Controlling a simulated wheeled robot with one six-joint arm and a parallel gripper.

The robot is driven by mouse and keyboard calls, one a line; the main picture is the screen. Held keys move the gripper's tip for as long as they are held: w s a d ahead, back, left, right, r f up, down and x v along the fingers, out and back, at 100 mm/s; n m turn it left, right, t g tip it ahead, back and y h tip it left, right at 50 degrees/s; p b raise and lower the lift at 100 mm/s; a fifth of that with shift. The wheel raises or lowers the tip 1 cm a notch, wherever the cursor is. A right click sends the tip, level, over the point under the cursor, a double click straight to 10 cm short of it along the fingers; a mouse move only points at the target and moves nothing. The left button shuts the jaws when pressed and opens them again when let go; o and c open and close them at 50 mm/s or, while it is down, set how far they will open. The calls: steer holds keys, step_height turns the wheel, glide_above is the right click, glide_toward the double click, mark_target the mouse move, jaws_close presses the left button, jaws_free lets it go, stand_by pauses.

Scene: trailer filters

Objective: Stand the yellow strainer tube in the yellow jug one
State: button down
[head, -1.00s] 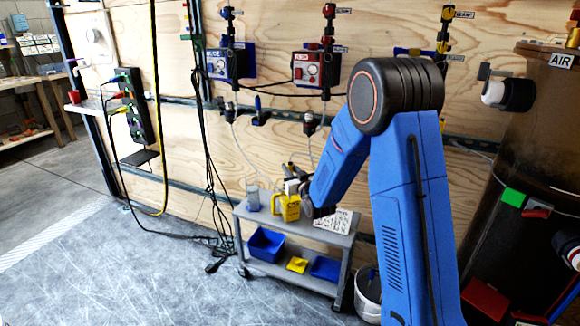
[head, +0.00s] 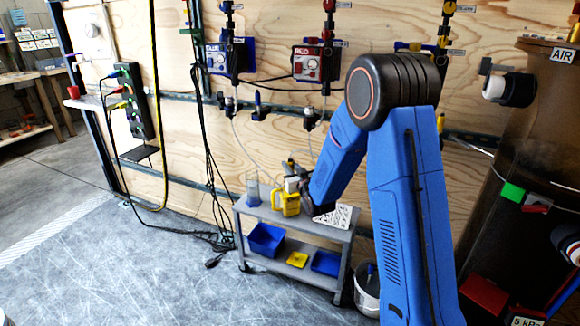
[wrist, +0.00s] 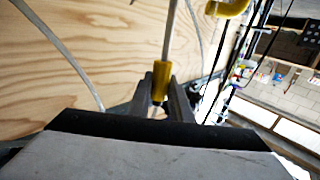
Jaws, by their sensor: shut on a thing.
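The yellow jug (head: 286,203), with a pale label on its front, stands on the top shelf of the grey cart. My gripper (head: 293,173) is at the jug, by its upper right side; its fingertips are small and partly confused with the jug's top. In the wrist view my gripper (wrist: 162,97) is shut on the yellow end of the strainer tube (wrist: 160,78), with a thin pale rod running on from it. A curved yellow piece (wrist: 228,8) shows at the top edge; I cannot tell what it is. Whether the tube is inside the jug cannot be told.
A clear vessel (head: 253,190) stands left of the jug on the cart (head: 325,229). A white perforated sheet is at right, partly behind my arm. Blue bins (head: 265,240) and a yellow tray (head: 297,259) sit on the lower shelf. The plywood wall is close behind.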

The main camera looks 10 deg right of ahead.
steer(key=shift+f, duration=0.65)
stand_by(0.4)
steer(key=c, duration=1.5)
jaws_free()
steer(key=shift+c, duration=0.2)
steer(key=shift+s, duration=0.1)
